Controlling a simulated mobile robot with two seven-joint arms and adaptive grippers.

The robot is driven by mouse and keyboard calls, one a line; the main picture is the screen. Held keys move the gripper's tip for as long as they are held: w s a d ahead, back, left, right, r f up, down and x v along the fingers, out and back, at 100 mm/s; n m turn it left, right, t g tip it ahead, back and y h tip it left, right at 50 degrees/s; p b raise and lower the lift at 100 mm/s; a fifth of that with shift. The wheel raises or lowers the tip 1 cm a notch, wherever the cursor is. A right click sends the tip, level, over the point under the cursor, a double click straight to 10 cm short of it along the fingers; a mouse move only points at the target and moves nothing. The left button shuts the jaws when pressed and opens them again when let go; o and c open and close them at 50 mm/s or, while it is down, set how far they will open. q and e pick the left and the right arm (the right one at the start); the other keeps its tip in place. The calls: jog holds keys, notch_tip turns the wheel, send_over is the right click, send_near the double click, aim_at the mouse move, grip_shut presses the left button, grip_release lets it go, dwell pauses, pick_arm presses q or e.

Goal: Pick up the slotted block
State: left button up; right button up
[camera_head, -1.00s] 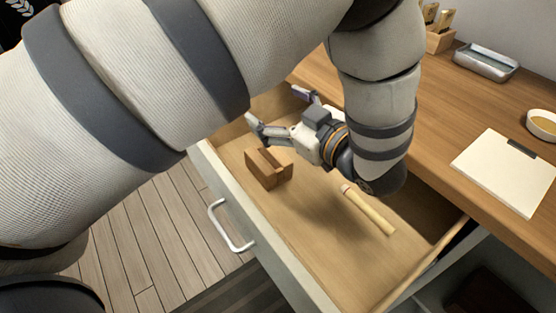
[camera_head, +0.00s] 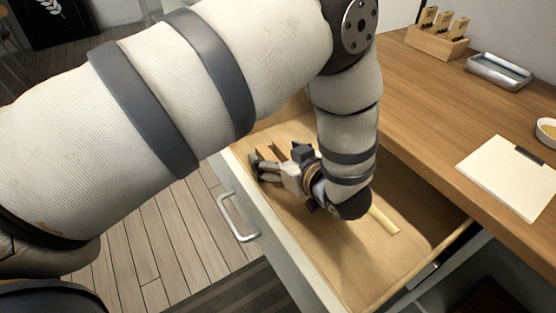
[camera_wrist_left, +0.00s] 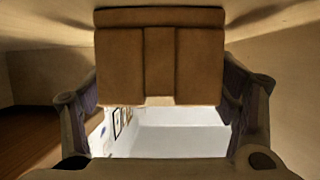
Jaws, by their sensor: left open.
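The slotted block (camera_head: 273,150) is brown wood and lies in the open drawer, mostly hidden behind my left gripper (camera_head: 265,167) in the head view. In the left wrist view the block (camera_wrist_left: 160,60) fills the upper middle, its slot running as a recessed band between two raised sides. My left gripper is open, with one finger on each side of the block; small gaps appear beside it, and I cannot tell whether either finger touches. My right gripper is not in view.
The drawer (camera_head: 340,255) has a pale front with a white handle (camera_head: 238,218). A light wooden stick (camera_head: 384,220) lies in it, partly behind my arm. The desk (camera_head: 420,100) holds a clipboard (camera_head: 508,175), a metal tray (camera_head: 498,72) and a wooden holder (camera_head: 436,42).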

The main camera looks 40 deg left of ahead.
pick_arm(q)
jog(key=c, duration=1.4)
jog(key=shift+r, duration=0.1)
